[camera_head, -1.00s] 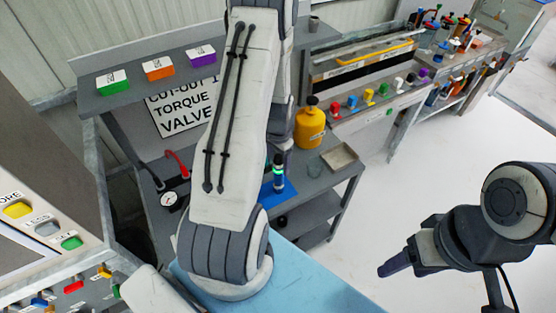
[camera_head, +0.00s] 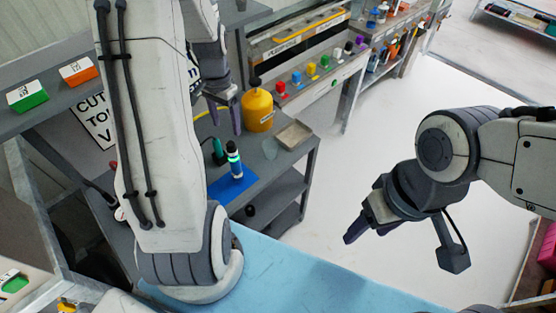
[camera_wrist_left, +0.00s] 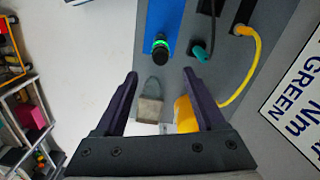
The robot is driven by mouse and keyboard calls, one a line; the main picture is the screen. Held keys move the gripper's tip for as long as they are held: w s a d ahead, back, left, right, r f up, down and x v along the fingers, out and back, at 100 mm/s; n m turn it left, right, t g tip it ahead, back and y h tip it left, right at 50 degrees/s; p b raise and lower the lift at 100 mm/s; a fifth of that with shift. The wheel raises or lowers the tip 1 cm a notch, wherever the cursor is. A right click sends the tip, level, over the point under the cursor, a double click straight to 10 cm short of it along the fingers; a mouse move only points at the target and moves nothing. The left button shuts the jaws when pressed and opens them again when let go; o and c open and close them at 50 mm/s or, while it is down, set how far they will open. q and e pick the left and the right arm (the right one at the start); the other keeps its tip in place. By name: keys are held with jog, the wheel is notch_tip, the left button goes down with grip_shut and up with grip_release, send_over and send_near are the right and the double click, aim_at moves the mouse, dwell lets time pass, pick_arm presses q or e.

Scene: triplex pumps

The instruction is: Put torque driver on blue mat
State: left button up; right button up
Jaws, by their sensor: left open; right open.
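A black, upright cylindrical tool with a glowing green ring (camera_head: 233,160), which looks like the torque driver, stands on the blue mat (camera_head: 222,192) on the grey bench. In the left wrist view the tool (camera_wrist_left: 160,50) shows at the edge of the mat (camera_wrist_left: 161,14). A teal-handled tool (camera_head: 218,153) stands just behind it; it also shows in the left wrist view (camera_wrist_left: 200,53). My left gripper (camera_head: 225,112) is open and empty, above and behind these tools, near the yellow bottle. My right gripper (camera_head: 352,232) is held over the floor, apart from the bench.
A yellow hose (camera_wrist_left: 246,75) runs along the bench. A light blue surface (camera_head: 300,280) lies in front. White floor is clear to the right.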

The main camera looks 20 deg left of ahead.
pick_arm(q)
jog(key=s+d+r+m, duration=0.2)
jog(key=s+d+r, duration=0.1)
jog(key=d, duration=0.8)
jog(key=s+d+r+m, duration=0.15)
jog(key=d+r, duration=0.25)
jog(key=d, duration=0.6)
jog(key=s+d+r+m, duration=0.1)
jog(key=s+d, duration=0.3)
jog(key=s, duration=0.3)
jog(key=s+d+r+m+h, duration=0.1)
jog(key=s+d, duration=0.3)
jog(key=s, duration=0.3)
jog(key=shift+s+d, duration=0.3)
jog(key=shift+d, duration=0.05)
jog(key=shift+f, duration=0.1)
notch_tip(320, 180, down, 4)
jog(key=b, duration=0.3)
jog(key=shift+r+b, duration=0.25)
jog(key=shift+b, duration=0.05)
